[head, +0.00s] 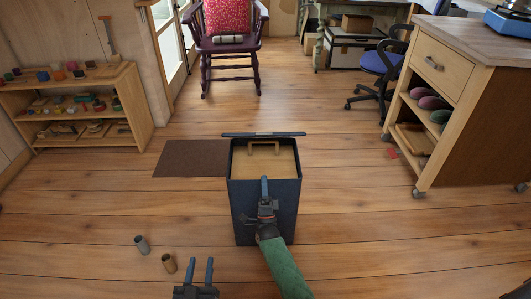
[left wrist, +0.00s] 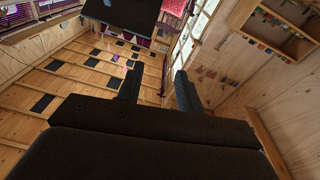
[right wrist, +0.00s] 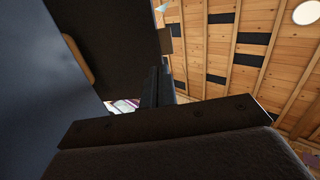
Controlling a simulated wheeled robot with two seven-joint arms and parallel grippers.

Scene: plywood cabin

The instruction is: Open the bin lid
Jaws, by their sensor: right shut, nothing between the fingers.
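The bin (head: 263,211) is a dark blue-grey box on the floor, upright, in the middle of the head view. Its lid (head: 240,135) looks raised at the back, as a thin dark bar seen nearly edge-on. A tan area shows between it and the front rim, with a wooden handle (head: 263,143) near the back; I cannot tell which surface carries it. My right gripper (head: 265,182) is shut and empty at the bin's front upper side; contact is unclear. In the right wrist view its fingers (right wrist: 156,85) are together. My left gripper (head: 199,272) is open and empty, left of the bin.
A brown mat (head: 190,158) lies behind left. A shelf (head: 135,105) stands left, a wheeled cabinet (head: 455,130) right. The floor right of the bin is clear.

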